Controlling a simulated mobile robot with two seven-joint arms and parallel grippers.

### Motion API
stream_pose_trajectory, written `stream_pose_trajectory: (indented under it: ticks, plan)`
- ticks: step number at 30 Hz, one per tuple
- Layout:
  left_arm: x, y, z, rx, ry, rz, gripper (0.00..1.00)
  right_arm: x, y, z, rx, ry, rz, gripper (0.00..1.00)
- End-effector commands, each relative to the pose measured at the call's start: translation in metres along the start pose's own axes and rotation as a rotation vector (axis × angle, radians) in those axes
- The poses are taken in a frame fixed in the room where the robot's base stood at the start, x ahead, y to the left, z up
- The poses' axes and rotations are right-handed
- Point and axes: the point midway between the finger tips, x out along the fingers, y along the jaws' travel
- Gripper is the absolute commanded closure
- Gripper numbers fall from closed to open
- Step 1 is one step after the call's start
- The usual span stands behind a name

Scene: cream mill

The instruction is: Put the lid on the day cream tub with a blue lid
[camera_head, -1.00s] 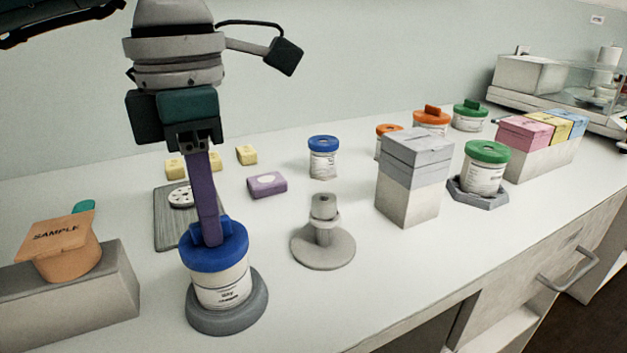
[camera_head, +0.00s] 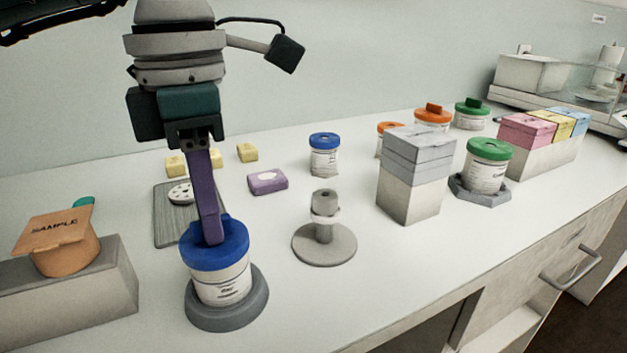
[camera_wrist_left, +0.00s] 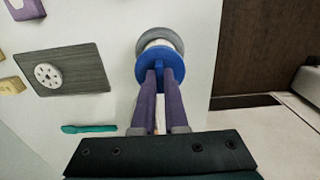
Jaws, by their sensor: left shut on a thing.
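The white day cream tub (camera_head: 222,288) stands upright in a round grey holder (camera_head: 252,312) at the front left of the counter. The blue lid (camera_head: 228,257) sits over the tub's mouth and looks about level; I cannot tell whether it is fully seated. My left gripper (camera_head: 213,240), with purple fingers, is above the tub and shut on the lid's raised grip. The left wrist view also shows the blue lid (camera_wrist_left: 145,74) between the fingertips (camera_wrist_left: 160,76), with the grey holder (camera_wrist_left: 175,36) beyond. My right gripper is not in view.
A grey stand (camera_head: 324,245) is close on the right, and a grey block with an orange SAMPLE tub (camera_head: 68,255) on the left. Another blue-lidded tub (camera_head: 324,160) stands behind. Grey-topped boxes (camera_head: 412,190) stand farther right. Counter front centre is clear.

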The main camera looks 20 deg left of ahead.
Motion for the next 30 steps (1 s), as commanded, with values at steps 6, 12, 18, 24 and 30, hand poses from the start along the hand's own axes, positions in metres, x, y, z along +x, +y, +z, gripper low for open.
stream_pose_trajectory:
  ticks: [6, 12, 18, 24, 30]
  plan:
    - [-0.0001, 0.0001, 0.0000, 0.000, 0.000, 0.000, 1.00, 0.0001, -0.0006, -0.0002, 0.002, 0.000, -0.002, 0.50]
    - [0.0003, 0.0001, 0.0000, 0.000, 0.000, 0.000, 1.00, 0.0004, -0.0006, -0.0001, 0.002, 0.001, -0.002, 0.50]
    - [0.0032, 0.0001, 0.0000, 0.000, 0.000, 0.000, 1.00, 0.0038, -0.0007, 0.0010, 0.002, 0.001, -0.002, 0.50]
    - [0.0041, 0.0001, 0.0000, 0.000, 0.000, 0.000, 1.00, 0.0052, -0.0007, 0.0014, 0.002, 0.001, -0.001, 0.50]
    - [0.0039, 0.0001, 0.0000, 0.000, 0.000, 0.000, 1.00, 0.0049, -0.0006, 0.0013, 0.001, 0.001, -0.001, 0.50]
